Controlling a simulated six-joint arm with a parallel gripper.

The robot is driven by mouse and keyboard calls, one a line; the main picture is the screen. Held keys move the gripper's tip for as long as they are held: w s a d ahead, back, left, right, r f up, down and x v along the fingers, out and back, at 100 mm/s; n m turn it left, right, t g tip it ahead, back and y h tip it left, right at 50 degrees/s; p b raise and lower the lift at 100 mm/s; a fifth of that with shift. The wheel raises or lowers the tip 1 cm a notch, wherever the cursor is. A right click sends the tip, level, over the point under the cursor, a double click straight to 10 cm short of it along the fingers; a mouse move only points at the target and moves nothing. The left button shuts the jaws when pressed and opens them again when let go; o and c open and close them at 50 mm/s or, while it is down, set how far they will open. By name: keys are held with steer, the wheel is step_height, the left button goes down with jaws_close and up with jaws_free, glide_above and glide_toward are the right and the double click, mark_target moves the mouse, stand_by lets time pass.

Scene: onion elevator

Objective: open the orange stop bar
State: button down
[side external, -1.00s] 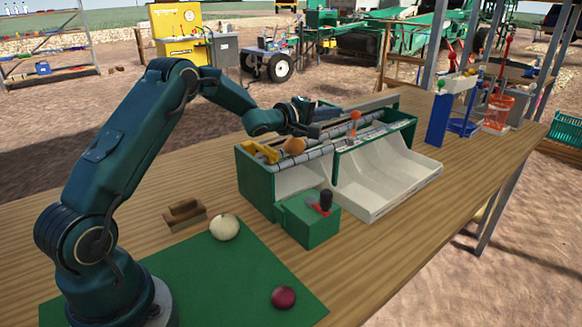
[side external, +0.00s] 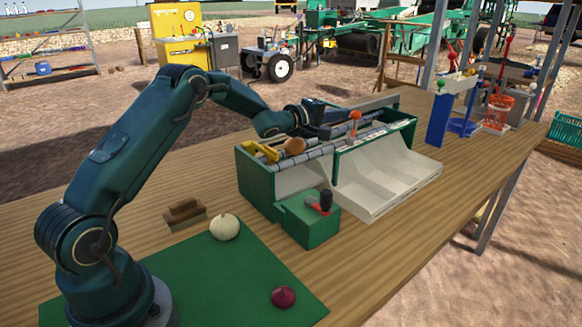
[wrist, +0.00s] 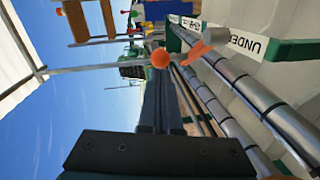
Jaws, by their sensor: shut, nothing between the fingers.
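The orange stop bar has a round orange knob (side external: 355,115) standing above the rollers of the green and white machine (side external: 257,195). In the wrist view the knob (wrist: 160,58) sits just past my fingertips, with the orange bar (wrist: 198,50) to its right over the rollers. My gripper (side external: 346,128) is shut and empty, low over the rollers, close to the knob on its left side. In the wrist view my fingers (wrist: 158,82) are together and point at the knob. I cannot tell whether they touch it.
A brown onion (side external: 294,146) lies on the rollers by a yellow piece (side external: 260,150). A green box with a red and black lever (side external: 320,203) stands in front. A white onion (side external: 224,227) and red onion (side external: 283,297) lie on the green mat. White chutes (side external: 385,180) are empty.

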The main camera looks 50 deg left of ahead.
steer(key=shift+w+d, duration=0.1)
steer(key=shift+w, duration=0.15)
steer(key=shift+w+d, duration=0.45)
steer(key=shift+w, duration=0.4)
steer(key=shift+w+d, duration=0.1)
stand_by(1.5)
